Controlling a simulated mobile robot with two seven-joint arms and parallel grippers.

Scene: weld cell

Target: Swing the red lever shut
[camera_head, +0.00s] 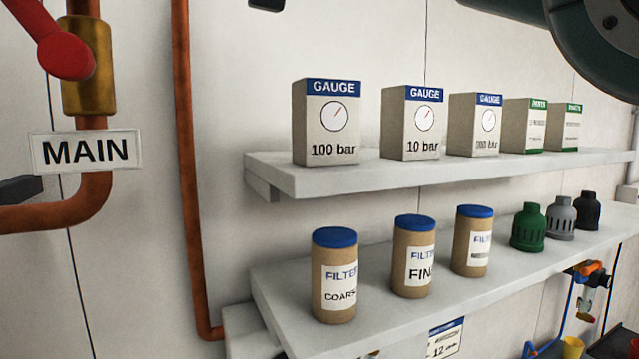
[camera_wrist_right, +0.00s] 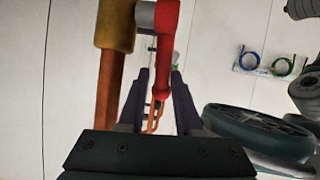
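The red lever (camera_head: 66,56) is on a brass valve body (camera_head: 90,80) at the upper left of the head view. Its arm slants up and left out of the picture. In the right wrist view the red lever (camera_wrist_right: 166,50) hangs down the picture beside the brass body (camera_wrist_right: 115,24). My right gripper (camera_wrist_right: 160,72) has its two dark fingers apart, and the lever's end shows between them. A gap shows on the lever's left; it looks close to the right finger, but I cannot tell whether they touch. My left gripper is in neither view.
A MAIN sign (camera_head: 86,151) hangs below the valve on a copper pipe (camera_head: 75,208). A second copper pipe (camera_head: 187,180) runs down the wall. An upper shelf (camera_head: 300,180) holds gauge boxes; a lower shelf (camera_head: 290,300) holds filter cans and caps. Hose coils (camera_wrist_right: 248,60) hang on the wall.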

